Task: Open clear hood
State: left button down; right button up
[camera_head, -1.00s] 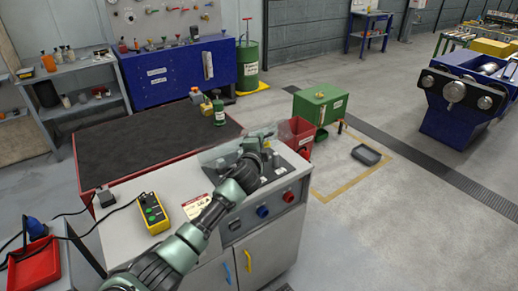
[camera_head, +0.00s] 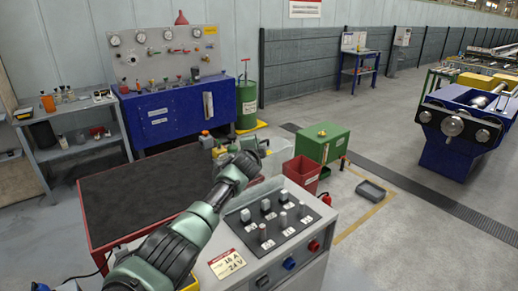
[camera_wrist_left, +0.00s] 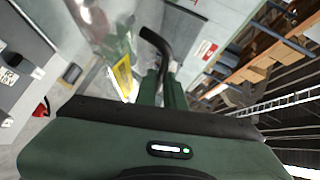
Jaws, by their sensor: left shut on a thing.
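The clear hood (camera_head: 278,158) stands raised at the far side of the control panel (camera_head: 268,218). It is see-through, so its outline is hard to trace. The panel's knobs and switches show uncovered. My left gripper (camera_head: 247,158) is at the hood, at the far end of my arm; its fingertips are mostly hidden by my wrist. In the left wrist view the fingers (camera_wrist_left: 160,70) are shut on the hood, whose clear sheet (camera_wrist_left: 103,40) shows beside them. My right gripper is not in view.
A dark-topped red table (camera_head: 140,190) stands left of the cabinet. Behind are a blue workbench (camera_head: 175,110), a green drum (camera_head: 248,100), a red bin (camera_head: 301,174) and a green box (camera_head: 322,143).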

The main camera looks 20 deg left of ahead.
pick_arm(q)
jog(key=shift+w+a+r, duration=0.4)
jog(key=shift+w, duration=0.1)
jog(key=shift+r, duration=0.1)
jog(key=c, duration=1.5)
grip_release()
jog(key=shift+s+d, duration=0.1)
jog(key=shift+s, duration=0.1)
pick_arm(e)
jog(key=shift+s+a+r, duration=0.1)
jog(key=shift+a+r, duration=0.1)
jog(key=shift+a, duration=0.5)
pick_arm(q)
jog(key=shift+f, duration=0.2)
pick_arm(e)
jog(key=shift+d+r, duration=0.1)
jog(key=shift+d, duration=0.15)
pick_arm(q)
jog(key=shift+s+r+p, duration=0.15)
jog(key=shift+s+p, duration=0.25)
jog(key=shift+s, duration=0.1)
jog(key=v, duration=0.6)
jog(key=shift+s+r, duration=0.3)
jog(key=shift+s, duration=0.1)
